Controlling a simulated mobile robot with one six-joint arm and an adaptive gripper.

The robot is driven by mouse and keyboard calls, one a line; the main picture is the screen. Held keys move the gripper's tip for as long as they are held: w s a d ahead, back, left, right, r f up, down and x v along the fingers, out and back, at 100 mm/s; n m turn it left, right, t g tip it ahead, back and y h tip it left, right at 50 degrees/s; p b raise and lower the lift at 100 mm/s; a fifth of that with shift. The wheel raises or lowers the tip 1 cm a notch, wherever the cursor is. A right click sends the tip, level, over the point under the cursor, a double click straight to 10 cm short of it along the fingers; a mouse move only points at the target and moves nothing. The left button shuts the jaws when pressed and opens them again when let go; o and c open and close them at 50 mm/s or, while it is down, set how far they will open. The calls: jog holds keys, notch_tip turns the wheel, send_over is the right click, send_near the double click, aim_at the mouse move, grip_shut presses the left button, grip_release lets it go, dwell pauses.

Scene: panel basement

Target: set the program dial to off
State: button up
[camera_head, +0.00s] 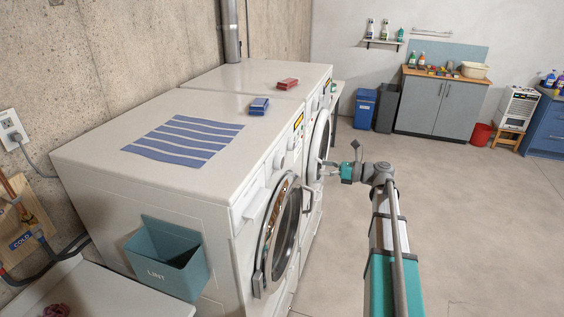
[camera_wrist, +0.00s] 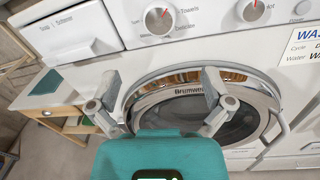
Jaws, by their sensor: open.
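No off mark is readable. My gripper (camera_wrist: 160,80) is open and empty, below the dials and in front of the round door. In the head view my gripper (camera_head: 326,168) is at the machine fronts, right of the near machine's door (camera_head: 283,228).
A detergent drawer (camera_wrist: 67,37) is left of the dials; a printed card (camera_wrist: 304,45) is right of them. A door handle (camera_head: 307,200) sticks out. A striped blue cloth (camera_head: 185,138), blue box (camera_head: 259,106) and red box (camera_head: 288,84) lie on top. The floor at right is clear.

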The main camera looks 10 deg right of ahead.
aim_at(283, 162)
dwell(0.3)
jog(key=x, duration=1.4)
jog(key=shift+s, duration=0.1)
jog(key=c, duration=1)
